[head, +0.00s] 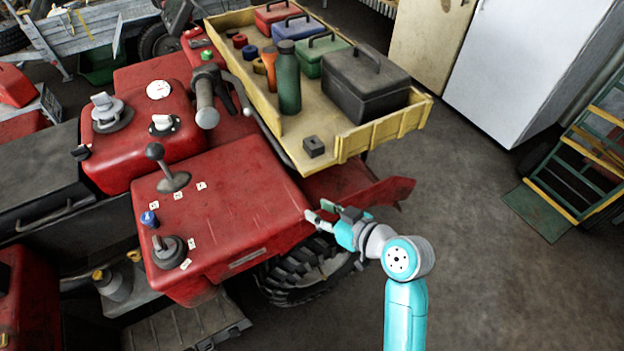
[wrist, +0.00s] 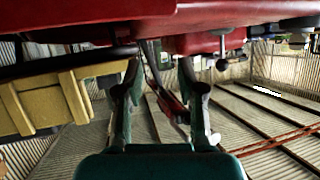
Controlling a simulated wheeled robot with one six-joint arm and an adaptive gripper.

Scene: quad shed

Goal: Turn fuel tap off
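The quad's red body (head: 225,200) fills the left middle of the head view. No part is clearly marked as a fuel tap. Small candidates are a dark fitting (head: 80,152) on the red tank's left side, a pale knob (head: 163,123) on the tank, and a dark round knob (head: 168,250) beside small white labels on the front panel. My gripper (head: 318,210) is beside the panel's right edge, above the tyre, well away from all three. In the wrist view its fingers (wrist: 162,85) are apart with nothing held between them.
A ball-topped lever (head: 155,152) and a blue knob (head: 149,218) stand on the panel. The handlebar grip (head: 206,100) is behind it. A yellow cargo tray (head: 390,128) holds toolboxes and bottles. Open floor (head: 470,270) lies to the right. The wrist picture looks upside down.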

